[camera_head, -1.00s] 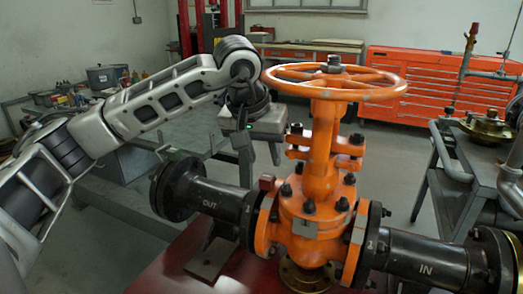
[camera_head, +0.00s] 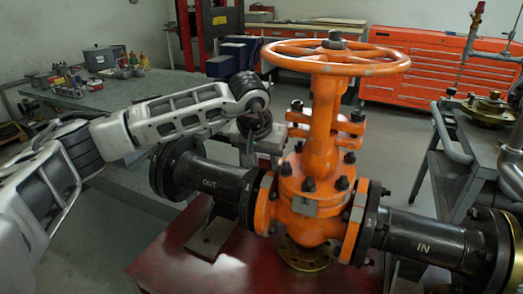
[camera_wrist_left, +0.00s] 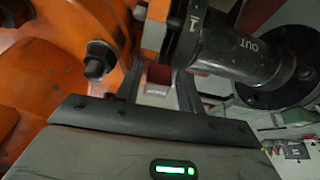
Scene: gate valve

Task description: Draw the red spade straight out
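The orange gate valve (camera_head: 318,190) stands between a black OUT pipe (camera_head: 215,184) and a black IN pipe (camera_head: 425,243). My left gripper (camera_head: 247,160) points down just above and behind the OUT-side flange; its fingertips are mostly hidden in the head view. In the left wrist view its two dark fingers (camera_wrist_left: 158,88) are apart, beside the flange and OUT pipe. A small red piece (camera_wrist_left: 158,73), seemingly the red spade's tab, shows between them, with a grey labelled patch below. I cannot tell whether they touch it. In the head view I cannot make out the spade. My right gripper is not in view.
The orange handwheel (camera_head: 335,58) and bolted flanges stand close to my left gripper. The red base (camera_head: 160,265) lies below. A bench with pots and bottles (camera_head: 120,92) is at the left, a dark cart (camera_head: 455,165) at the right, and orange drawers (camera_head: 430,75) behind.

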